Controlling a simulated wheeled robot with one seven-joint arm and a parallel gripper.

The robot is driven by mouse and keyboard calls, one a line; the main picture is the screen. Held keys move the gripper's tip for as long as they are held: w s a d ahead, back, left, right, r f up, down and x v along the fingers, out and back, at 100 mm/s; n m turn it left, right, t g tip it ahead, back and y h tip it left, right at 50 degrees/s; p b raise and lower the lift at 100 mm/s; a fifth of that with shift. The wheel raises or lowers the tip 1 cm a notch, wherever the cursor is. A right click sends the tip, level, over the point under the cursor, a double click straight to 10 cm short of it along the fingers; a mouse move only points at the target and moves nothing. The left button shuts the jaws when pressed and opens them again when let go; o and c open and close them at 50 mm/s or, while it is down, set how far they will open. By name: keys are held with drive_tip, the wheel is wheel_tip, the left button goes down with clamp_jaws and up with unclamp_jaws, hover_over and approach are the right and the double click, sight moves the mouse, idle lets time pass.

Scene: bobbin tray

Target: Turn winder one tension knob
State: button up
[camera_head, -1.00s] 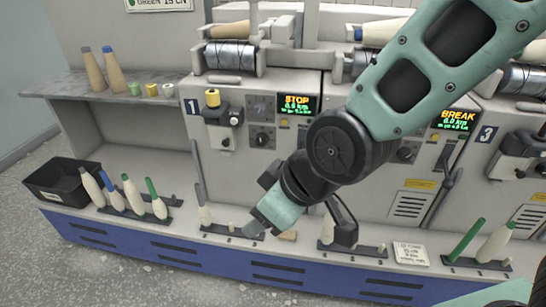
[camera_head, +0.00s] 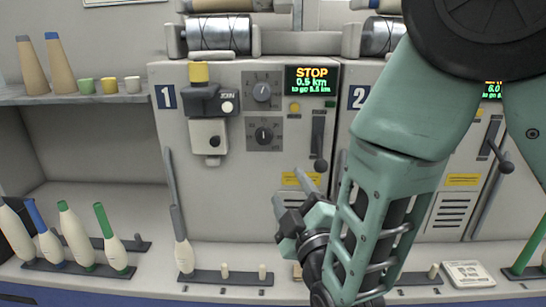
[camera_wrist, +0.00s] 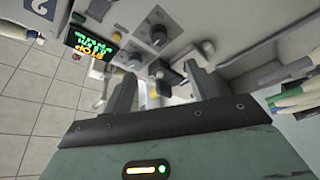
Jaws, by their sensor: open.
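Winder one (camera_head: 225,170), marked with a blue 1, has two dark round knobs on its front, an upper knob (camera_head: 262,92) and a lower knob (camera_head: 264,134). Each sits on a grey dial plate. I cannot read which one is for tension. The winder's display (camera_head: 311,79) reads STOP. My gripper (camera_head: 292,192) is open, below and right of both knobs, apart from them. In the wrist view my open fingers (camera_wrist: 163,88) have nothing gripped between them. A dark knob (camera_wrist: 160,37) shows beyond them, and the display (camera_wrist: 95,42) appears turned over.
A dark lever (camera_head: 319,142) hangs right of the knobs, near my gripper. A yarn holder box (camera_head: 208,136) projects left of them. Bobbins (camera_head: 75,237) stand on the low shelf at left; cones (camera_head: 58,66) stand above. My forearm covers much of winder two.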

sight(265, 140)
drive_tip(key=b+x, duration=0.2)
drive_tip(key=x, duration=1.5)
drive_tip(key=shift+w, duration=0.15)
drive_tip(key=c, duration=1)
